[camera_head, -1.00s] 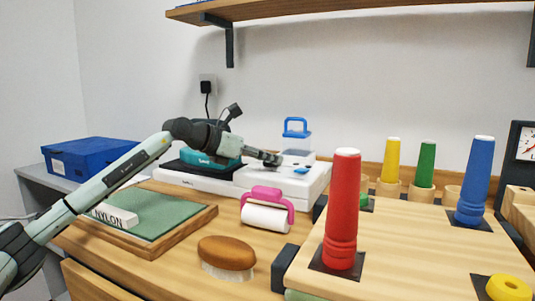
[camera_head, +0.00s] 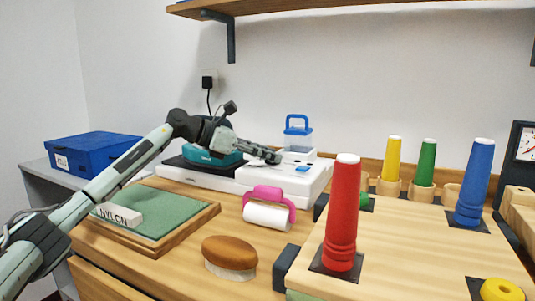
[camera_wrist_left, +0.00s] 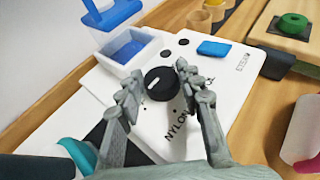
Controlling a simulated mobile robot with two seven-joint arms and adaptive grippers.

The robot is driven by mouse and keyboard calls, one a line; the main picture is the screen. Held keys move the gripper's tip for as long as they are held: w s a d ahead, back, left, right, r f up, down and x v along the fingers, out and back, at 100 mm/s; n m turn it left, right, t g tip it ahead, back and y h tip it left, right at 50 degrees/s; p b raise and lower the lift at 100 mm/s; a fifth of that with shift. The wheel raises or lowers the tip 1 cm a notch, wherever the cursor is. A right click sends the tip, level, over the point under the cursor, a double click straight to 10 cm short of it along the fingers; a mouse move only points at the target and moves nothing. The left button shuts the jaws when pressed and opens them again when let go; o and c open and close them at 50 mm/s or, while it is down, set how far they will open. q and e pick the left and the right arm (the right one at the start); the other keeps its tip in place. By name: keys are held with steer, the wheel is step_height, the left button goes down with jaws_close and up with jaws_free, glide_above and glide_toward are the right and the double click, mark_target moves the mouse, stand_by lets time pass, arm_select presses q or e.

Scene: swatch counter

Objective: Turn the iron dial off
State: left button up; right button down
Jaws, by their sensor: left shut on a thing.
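The iron dial (camera_wrist_left: 159,84) is a black round knob with a white pointer mark, on the white iron base (camera_wrist_left: 210,95). In the left wrist view the word NYLON is printed near the dial. My left gripper (camera_wrist_left: 157,86) has its two grey fingers on either side of the dial, shut on it. In the head view my left gripper (camera_head: 272,157) reaches over the base (camera_head: 253,183) and hides the dial. The teal iron (camera_head: 213,157) rests on its black plate, behind my left forearm. My right gripper is not in view.
A clear tank with a blue handle (camera_head: 298,122) stands close behind the gripper. A pink lint roller (camera_head: 268,215), a brush (camera_head: 229,253) and a green pad (camera_head: 160,211) lie in front. A red cone (camera_head: 343,215) stands to the right.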

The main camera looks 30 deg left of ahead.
arm_select(q)
steer(key=o, duration=1.1)
steer(key=shift+o, duration=0.2)
steer(key=v, duration=1.2)
